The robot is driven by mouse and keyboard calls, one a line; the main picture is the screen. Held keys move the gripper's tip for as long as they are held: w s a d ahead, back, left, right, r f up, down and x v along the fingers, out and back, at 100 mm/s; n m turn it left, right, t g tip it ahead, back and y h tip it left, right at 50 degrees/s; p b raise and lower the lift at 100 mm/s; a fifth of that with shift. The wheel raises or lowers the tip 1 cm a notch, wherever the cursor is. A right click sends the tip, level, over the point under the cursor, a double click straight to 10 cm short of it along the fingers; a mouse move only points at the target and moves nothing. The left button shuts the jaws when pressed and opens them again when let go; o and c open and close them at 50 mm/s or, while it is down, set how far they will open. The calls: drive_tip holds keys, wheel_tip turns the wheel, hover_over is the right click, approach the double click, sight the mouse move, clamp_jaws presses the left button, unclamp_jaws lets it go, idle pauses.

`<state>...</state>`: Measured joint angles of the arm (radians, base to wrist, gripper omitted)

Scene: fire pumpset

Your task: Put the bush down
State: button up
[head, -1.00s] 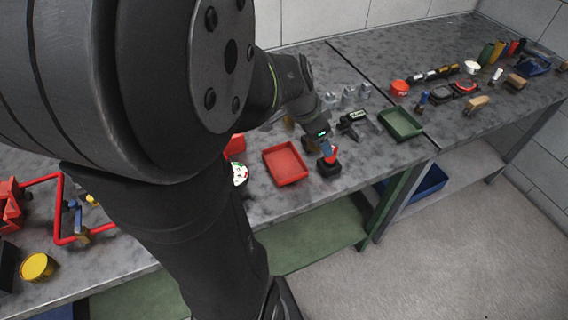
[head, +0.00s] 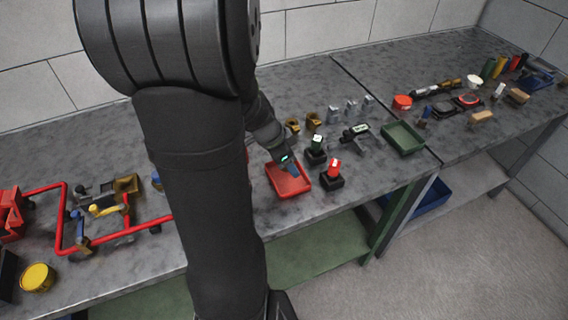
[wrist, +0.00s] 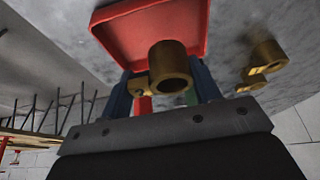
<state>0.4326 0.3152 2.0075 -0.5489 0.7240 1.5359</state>
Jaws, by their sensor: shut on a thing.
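My gripper (head: 290,168) is over the red tray (head: 274,187) in the head view. In the wrist view my gripper (wrist: 163,88) has its blue fingers on either side of a bronze bush (wrist: 172,66), shut on it. The bush is a short flanged tube with its open end facing the camera. The red tray (wrist: 140,22) shows beyond the bush in the wrist view. I cannot tell how far the bush is from the tray floor. The held bush cannot be made out in the head view.
Two other bronze bushes (head: 313,121) stand behind the tray. Black stands with a red-topped battery (head: 333,167) and a green-topped item (head: 317,144) are close on the right. A green tray (head: 402,138) lies further right. Red pipework (head: 62,215) is at left.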

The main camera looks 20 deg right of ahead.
sight(287, 179)
drive_tip(key=shift+f, duration=2)
drive_tip(key=shift+f, duration=0.15)
drive_tip(key=o, duration=1.2)
drive_tip(key=v, duration=1.2)
drive_tip(key=shift+a, duration=0.1)
drive_tip(key=x, duration=1.2)
drive_tip(key=shift+w+r, duration=0.1)
drive_tip(key=shift+r, duration=1.1)
